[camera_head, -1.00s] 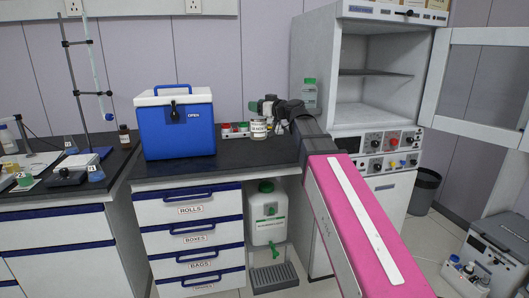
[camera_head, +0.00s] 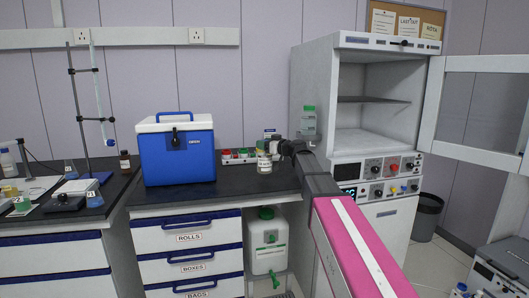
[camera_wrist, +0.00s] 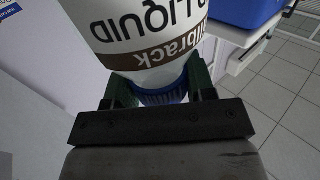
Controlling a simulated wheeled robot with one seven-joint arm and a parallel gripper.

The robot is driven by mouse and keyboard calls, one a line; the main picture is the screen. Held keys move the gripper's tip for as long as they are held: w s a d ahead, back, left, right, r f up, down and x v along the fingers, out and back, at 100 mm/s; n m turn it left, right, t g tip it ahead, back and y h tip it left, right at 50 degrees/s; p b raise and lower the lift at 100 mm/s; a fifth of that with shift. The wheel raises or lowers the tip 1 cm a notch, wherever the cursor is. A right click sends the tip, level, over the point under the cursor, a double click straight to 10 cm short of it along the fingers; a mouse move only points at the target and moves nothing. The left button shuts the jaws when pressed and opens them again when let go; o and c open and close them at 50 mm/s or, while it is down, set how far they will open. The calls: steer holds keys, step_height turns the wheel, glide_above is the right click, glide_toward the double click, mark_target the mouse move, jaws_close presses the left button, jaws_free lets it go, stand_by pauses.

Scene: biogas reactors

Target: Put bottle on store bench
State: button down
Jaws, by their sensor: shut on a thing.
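My gripper (camera_head: 271,140) is shut on a white bottle (camera_head: 264,164) by its cap, and the bottle hangs below the fingers with its base down. In the wrist view the bottle (camera_wrist: 150,35) fills the upper middle, its label upside down, with the blue cap (camera_wrist: 165,97) between the green fingers. The store bench has a black top (camera_head: 225,186) and drawers labelled rolls, boxes and bags. The bottle is over the right part of this top in the head view. I cannot tell whether its base touches the bench.
A blue cooler box (camera_head: 180,158) stands on the bench to the left. A rack with red and green items (camera_head: 238,156) sits behind. A green-capped bottle (camera_head: 309,122) and an open white cabinet (camera_head: 345,90) are to the right. A white canister (camera_head: 267,258) is below the bench.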

steer(key=shift+f, duration=1.7)
steer(key=shift+c, duration=2.4)
jaws_free()
steer(key=v, duration=1.2)
